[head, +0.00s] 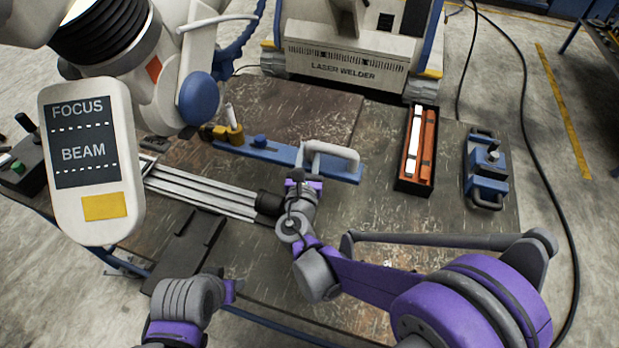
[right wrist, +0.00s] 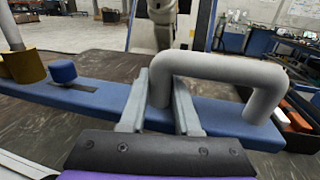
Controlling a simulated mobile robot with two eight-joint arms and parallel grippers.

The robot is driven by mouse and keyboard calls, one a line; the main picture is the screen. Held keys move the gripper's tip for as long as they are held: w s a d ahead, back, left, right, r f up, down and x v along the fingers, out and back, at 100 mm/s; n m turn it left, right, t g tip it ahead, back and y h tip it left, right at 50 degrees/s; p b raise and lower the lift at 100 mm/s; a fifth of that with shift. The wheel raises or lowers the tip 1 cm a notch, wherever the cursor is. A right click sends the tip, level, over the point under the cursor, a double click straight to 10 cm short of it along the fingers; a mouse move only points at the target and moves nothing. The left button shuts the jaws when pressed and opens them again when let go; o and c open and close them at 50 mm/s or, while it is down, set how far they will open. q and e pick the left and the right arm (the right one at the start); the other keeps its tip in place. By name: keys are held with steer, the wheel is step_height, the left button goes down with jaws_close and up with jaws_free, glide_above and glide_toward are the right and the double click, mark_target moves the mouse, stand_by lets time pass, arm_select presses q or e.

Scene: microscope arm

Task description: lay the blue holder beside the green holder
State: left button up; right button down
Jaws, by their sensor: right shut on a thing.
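The blue holder (head: 255,152) is a long blue bar with a pale bent handle (head: 335,158), a blue knob and a brass cup at its left end. It lies across the dark work table. My right gripper (head: 303,176) is at the handle's left leg. In the right wrist view its fingers (right wrist: 160,105) stand either side of that leg, shut on it. The bar (right wrist: 100,100) passes behind them. I cannot make out a green holder for certain. My left gripper (head: 234,290) shows only partly at the bottom; its jaws are unclear.
A laser welder (head: 345,65) stands at the back. A black tray (head: 417,185) with orange and white bars and a blue clamp device (head: 486,178) are on the right. Grey rails (head: 200,190) and a dark plate (head: 185,250) lie left. A large pendant (head: 92,160) blocks the left side.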

step_height(320, 180, down, 10)
steer(key=shift+f+b, duration=0.2)
steer(key=shift+b, duration=0.6)
steer(key=c, duration=1.1)
jaws_free()
steer(key=shift+f, duration=0.1)
steer(key=o, duration=0.5)
steer(key=shift+s, duration=0.15)
